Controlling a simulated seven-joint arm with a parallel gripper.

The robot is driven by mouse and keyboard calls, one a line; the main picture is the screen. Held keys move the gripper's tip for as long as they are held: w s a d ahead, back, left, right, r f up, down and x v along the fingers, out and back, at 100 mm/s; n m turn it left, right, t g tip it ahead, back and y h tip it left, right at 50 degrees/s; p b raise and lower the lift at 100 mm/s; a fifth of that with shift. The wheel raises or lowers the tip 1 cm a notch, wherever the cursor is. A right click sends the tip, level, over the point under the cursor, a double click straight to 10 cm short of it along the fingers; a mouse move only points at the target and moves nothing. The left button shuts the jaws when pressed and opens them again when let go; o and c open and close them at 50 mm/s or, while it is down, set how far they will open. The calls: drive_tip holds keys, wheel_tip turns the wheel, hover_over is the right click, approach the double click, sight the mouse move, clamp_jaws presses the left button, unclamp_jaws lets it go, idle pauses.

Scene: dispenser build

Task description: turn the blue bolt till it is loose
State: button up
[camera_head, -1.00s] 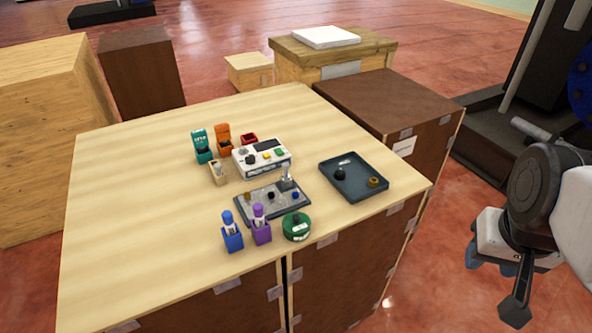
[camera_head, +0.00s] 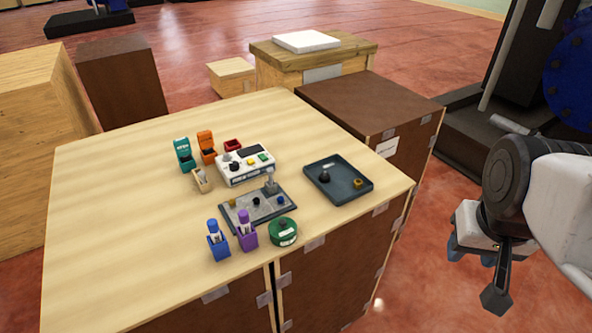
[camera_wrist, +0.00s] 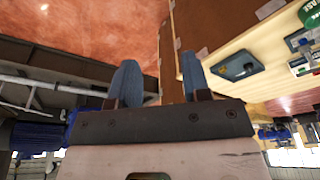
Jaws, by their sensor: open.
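The blue bolt (camera_head: 281,201) is a small blue knob at the right end of a grey plate (camera_head: 238,224) on the table. A black bolt (camera_head: 256,202) and a yellowish one (camera_head: 231,203) sit on the same plate, and a grey upright post (camera_head: 271,186) stands at its back edge. My gripper (camera_head: 474,255) hangs off the table to the right, well away from the plate. In the wrist view my gripper (camera_wrist: 160,82) has its two blue fingers apart with nothing between them.
A dark tray (camera_head: 348,188) with a black and a brass piece lies right of the plate. A green round container (camera_head: 283,232), blue (camera_head: 218,246) and purple (camera_head: 247,237) holders stand in front. A white control box (camera_head: 243,167) is behind. The table's left side (camera_head: 110,230) is clear.

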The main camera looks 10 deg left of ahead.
drive_tip(key=w+a+n, duration=0.2)
drive_tip(key=w+a, duration=0.4)
drive_tip(key=w, duration=0.2)
drive_tip(key=n+g, duration=0.3)
drive_tip(key=n, duration=0.3)
approach(281, 199)
drive_tip(key=shift+s+d+f, duration=0.2)
drive_tip(key=shift+d+f, duration=0.1)
drive_tip(key=shift+d, duration=0.05)
drive_tip(key=shift+w+a+f, duration=0.1)
drive_tip(key=shift+a+f, duration=0.05)
drive_tip(key=shift+a, duration=0.25)
drive_tip(key=shift+f, duration=0.1)
drive_tip(key=shift+f, duration=3.8)
clamp_jaws()
